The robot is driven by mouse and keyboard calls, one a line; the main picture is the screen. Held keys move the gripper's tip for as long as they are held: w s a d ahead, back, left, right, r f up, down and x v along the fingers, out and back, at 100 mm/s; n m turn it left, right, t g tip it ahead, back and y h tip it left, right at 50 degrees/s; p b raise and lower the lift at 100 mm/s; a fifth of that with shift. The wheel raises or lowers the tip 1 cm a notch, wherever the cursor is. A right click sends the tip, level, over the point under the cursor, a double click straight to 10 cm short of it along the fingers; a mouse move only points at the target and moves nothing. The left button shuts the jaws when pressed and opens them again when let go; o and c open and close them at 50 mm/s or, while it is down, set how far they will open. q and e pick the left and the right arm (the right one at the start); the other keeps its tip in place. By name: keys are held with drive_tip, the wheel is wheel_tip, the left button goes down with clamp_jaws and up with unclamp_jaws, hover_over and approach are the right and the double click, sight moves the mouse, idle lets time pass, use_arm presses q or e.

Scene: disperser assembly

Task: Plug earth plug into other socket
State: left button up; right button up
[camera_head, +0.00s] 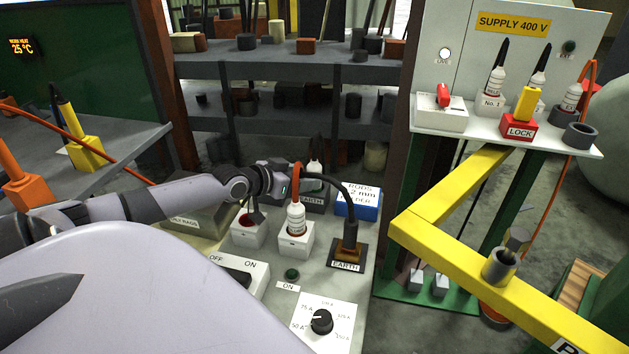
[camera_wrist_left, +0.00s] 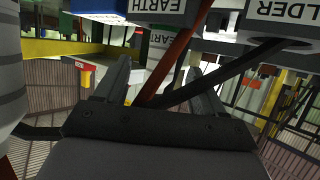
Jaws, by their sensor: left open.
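My left gripper (camera_head: 308,186) is above the panel near the cables. In the left wrist view its fingers (camera_wrist_left: 160,70) are apart, with a red-orange and a black cable crossing the view between them. My right gripper is out of view.
A white plug with an orange cable (camera_head: 296,217) stands in a white socket close to my left gripper. A blue RODS box (camera_head: 358,203) is at the back right. The yellow rail (camera_head: 450,240) and supply cabinet (camera_head: 510,60) bound the right side.

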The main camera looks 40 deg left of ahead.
sight(309, 172)
use_arm(q)
drive_tip(key=shift+w+f+b, duration=0.1)
drive_tip(key=shift+w+b, duration=0.2)
drive_tip(key=shift+w, duration=0.95)
drive_tip(key=shift+b+x, duration=0.35)
drive_tip(key=shift+x, duration=0.9)
drive_tip(key=c, duration=1.2)
